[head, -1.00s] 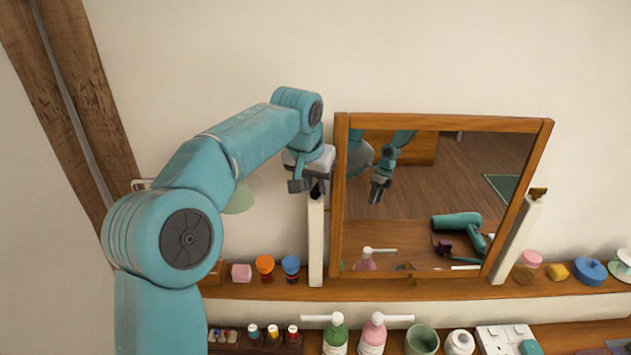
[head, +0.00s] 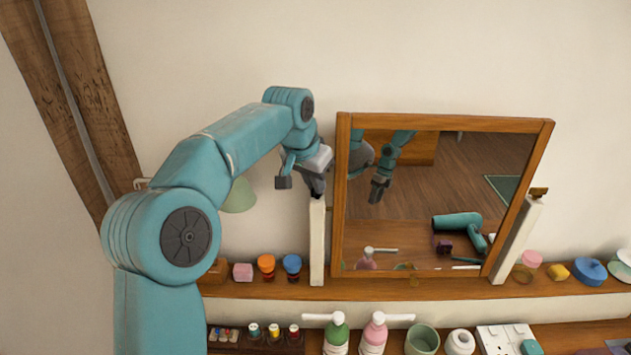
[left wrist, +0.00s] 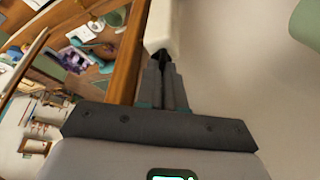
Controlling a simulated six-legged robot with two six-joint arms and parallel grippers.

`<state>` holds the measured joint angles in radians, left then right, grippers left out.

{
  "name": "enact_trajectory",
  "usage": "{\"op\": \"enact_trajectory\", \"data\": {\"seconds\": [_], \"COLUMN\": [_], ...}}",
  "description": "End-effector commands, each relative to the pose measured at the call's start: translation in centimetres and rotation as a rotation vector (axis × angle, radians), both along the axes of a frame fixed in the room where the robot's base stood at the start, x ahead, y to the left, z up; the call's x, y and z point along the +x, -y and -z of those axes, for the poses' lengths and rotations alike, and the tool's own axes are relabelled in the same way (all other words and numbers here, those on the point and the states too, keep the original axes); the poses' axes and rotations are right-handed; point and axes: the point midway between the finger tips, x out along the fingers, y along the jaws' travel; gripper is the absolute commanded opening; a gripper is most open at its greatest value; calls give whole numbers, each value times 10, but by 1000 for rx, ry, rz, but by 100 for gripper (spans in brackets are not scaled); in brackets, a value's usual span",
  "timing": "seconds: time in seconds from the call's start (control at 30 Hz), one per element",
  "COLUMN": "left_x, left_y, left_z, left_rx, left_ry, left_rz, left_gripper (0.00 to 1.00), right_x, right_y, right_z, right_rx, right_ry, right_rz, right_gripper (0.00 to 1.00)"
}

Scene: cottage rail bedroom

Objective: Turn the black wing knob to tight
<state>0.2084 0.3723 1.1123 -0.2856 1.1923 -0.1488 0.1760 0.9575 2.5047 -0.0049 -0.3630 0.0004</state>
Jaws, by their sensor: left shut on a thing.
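The black wing knob (left wrist: 159,57) is at the top of the left white post (head: 317,240) of the mirror stand. In the left wrist view its dark tip shows just beyond my fingers, against the post's end; the rest is hidden between them. My left gripper (head: 317,189) is at the post's top, beside the mirror's left frame edge, with its fingers closed together on the knob. The fingers also show in the left wrist view (left wrist: 164,82). How tight the knob sits cannot be seen. My right gripper is in neither view.
The wood-framed mirror (head: 342,220) stands close right of my gripper, between two white posts. A brass-coloured piece (head: 538,192) tops the right post. Below, a wooden shelf (head: 380,286) carries small jars; pump bottles (head: 336,336) stand lower. The wall left of the post is open.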

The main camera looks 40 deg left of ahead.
Motion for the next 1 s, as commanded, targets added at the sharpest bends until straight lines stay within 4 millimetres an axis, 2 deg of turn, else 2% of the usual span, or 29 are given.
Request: {"op": "enact_trajectory", "data": {"seconds": [0.8,1.0], "left_x": [3,3], "left_y": [-4,-4], "left_z": [1,1], "left_rx": [0,0], "left_ry": [2,2], "left_rz": [760,884], "left_gripper": [0,0], "right_x": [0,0], "right_y": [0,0], "right_z": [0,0], "right_rx": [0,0], "right_ry": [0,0], "right_rz": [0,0], "right_gripper": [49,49]}}
